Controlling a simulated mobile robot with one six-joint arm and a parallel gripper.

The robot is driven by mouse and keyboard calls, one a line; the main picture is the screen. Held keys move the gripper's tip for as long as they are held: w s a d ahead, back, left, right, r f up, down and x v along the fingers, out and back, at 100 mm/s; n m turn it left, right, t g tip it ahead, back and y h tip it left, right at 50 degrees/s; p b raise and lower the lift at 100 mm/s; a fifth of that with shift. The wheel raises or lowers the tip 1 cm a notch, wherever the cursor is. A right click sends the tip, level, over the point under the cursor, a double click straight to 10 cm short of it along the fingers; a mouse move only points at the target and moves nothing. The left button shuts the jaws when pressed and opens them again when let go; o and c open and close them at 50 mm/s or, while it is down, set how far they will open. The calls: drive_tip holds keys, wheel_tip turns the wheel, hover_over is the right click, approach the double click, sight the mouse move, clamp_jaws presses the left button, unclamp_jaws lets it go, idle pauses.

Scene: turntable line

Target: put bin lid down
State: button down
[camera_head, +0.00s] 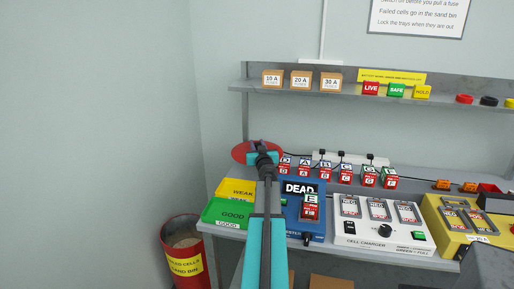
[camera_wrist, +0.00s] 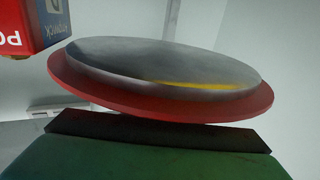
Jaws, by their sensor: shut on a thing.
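The bin lid (camera_head: 241,152) is a round red disc, held up above the left end of the bench in the head view. In the wrist view the lid (camera_wrist: 75,83) fills the middle, with a red rim and a grey raised disc. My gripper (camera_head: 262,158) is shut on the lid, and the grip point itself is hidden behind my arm. The red sand bin (camera_head: 187,267) stands on the floor left of the bench, with a yellow label. Its top is open and sand shows inside. The lid is apart from the bin, higher and to its right.
A green GOOD tray (camera_head: 226,214) and a yellow WEAK tray (camera_head: 236,187) sit at the bench's left end, close to the bin. A blue tester (camera_head: 313,237) and a white cell charger (camera_head: 385,240) stand to the right. A shelf (camera_head: 350,91) runs behind. The space left of the bin is clear.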

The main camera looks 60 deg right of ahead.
drive_tip(key=shift+f, duration=0.25)
drive_tip(key=shift+f+b, duration=0.3)
drive_tip(key=shift+b, duration=0.25)
drive_tip(key=c, duration=1.4)
unclamp_jaws()
drive_tip(key=shift+c, duration=0.2)
drive_tip(key=shift+r+p, duration=0.25)
drive_tip(key=shift+p, duration=0.2)
drive_tip(key=shift+r+p, duration=0.2)
drive_tip(key=shift+p, duration=0.1)
drive_tip(key=shift+s+a+f+b, duration=0.25)
drive_tip(key=shift+s+a+b, duration=0.05)
drive_tip(key=shift+a+b, duration=0.05)
drive_tip(key=b+v, duration=0.2)
drive_tip(key=v, duration=0.9)
drive_tip(key=shift+b, duration=0.3)
drive_tip(key=shift+r, duration=0.15)
